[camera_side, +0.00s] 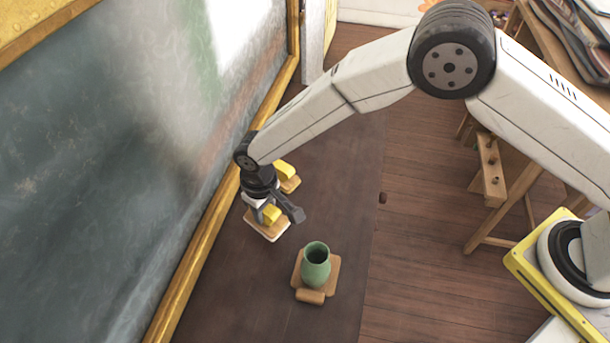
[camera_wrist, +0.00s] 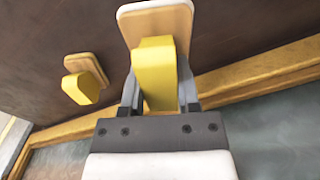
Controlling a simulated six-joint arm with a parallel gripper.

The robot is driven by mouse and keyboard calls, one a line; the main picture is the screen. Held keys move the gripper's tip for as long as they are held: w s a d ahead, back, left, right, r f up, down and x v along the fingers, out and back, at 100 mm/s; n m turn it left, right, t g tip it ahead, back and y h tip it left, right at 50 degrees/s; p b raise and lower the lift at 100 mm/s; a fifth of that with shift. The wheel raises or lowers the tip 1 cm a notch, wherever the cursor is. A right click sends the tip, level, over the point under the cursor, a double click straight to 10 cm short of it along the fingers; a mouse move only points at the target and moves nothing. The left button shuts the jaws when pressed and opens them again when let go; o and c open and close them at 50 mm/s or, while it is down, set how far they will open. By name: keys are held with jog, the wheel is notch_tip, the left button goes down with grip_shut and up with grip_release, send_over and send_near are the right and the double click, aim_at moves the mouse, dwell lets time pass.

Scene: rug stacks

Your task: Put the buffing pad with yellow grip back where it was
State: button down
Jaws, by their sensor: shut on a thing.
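The buffing pad (camera_side: 267,230) has a wooden plate, a pale underside and a yellow grip (camera_side: 271,215). My gripper (camera_side: 268,212) is shut on that grip. In the wrist view, the yellow grip (camera_wrist: 153,75) sits between my two fingers (camera_wrist: 159,95), with the wooden plate (camera_wrist: 160,24) beyond it. I cannot tell whether the pad touches the dark mat (camera_side: 225,290). A second wooden piece with a yellow grip (camera_side: 285,170) lies just behind the held pad, and it also shows left in the wrist view (camera_wrist: 83,87).
A green vase (camera_side: 316,267) stands on a wooden plate (camera_side: 334,262) nearer the camera, with a small wooden block (camera_side: 311,297) at its front. A gold-framed board (camera_side: 197,240) borders the mat on the left.

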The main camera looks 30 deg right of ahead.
aim_at(267, 224)
jog(key=shift+f, duration=0.95)
jog(key=shift+f, duration=1.85)
jog(key=shift+f, duration=0.1)
jog(key=shift+c, duration=1.6)
grip_release()
jog(key=shift+r, duration=6.1)
